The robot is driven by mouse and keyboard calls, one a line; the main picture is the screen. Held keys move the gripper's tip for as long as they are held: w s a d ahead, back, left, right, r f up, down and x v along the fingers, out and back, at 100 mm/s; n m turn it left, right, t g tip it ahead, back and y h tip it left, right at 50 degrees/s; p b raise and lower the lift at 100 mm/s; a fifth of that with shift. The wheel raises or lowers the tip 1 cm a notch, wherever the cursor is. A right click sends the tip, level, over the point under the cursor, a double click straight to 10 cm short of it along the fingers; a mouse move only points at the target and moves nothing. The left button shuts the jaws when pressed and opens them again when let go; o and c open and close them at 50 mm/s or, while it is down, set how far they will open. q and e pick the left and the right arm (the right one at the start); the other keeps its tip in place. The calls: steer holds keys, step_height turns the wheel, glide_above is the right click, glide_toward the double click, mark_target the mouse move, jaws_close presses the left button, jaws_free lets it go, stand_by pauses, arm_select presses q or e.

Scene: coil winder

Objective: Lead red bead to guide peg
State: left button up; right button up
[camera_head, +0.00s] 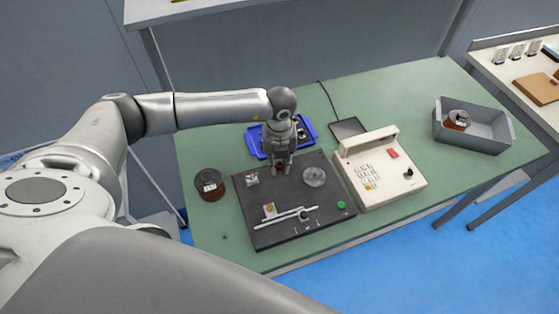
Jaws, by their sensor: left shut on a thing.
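The dark winder plate (283,240) lies on the green table. My left gripper (281,166) points down over the plate's back edge and is shut on a small red bead (280,168); the fingers hide part of it. A clear round disc (315,177) sits on the plate to the right of the gripper. A small shiny metal piece (251,177) is to its left. Near the front are a small brass-coloured block (268,210) and a pale rod (288,217). I cannot tell which piece is the guide peg. My right gripper is not in view.
A copper wire spool (209,185) stands left of the plate. A blue tray (254,142) is behind the gripper. A cream control box (383,172) stands close on the right, with a black pad (347,128) behind. A grey bin (485,135) holds another spool (456,120).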

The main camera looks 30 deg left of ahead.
arm_select(q)
steer(key=shift+f, duration=0.25)
steer(key=shift+f+b, duration=0.85)
steer(key=shift+b, duration=0.05)
steer(key=o, duration=0.7)
step_height(320, 180, up, 12)
stand_by(0.5)
